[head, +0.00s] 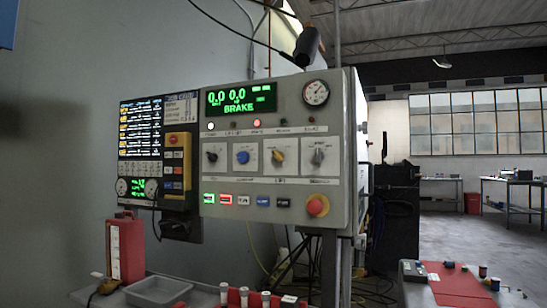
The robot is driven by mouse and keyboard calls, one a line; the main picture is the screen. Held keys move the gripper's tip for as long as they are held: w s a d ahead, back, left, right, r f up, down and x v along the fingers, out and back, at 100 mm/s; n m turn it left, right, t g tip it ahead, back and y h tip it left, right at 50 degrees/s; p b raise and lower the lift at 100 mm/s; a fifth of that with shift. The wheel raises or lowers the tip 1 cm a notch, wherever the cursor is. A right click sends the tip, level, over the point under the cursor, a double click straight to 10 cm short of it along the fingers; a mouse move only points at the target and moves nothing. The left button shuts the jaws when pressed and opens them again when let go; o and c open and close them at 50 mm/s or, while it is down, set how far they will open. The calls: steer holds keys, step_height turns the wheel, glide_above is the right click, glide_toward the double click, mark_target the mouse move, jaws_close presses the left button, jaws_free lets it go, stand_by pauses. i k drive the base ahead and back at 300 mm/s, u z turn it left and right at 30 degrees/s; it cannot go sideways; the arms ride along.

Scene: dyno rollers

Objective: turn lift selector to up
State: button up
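A grey control panel (335,115) on the wall side carries a row of rotary selectors. They are a black knob (212,156), a blue knob (243,157), a yellow knob (278,156) and a grey knob (318,157). My gripper is not in view.
A red emergency button (317,205) sits at the panel's lower right. A yellow pendant (178,165) hangs at its left. A red can (126,248) and grey tray (158,291) stand below. Cables hang under the panel. The floor at right (460,235) is open.

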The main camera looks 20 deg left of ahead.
mark_target(279, 156)
steer(key=u, duration=0.65)
steer(key=i, duration=0.85)
steer(key=u, duration=0.85)
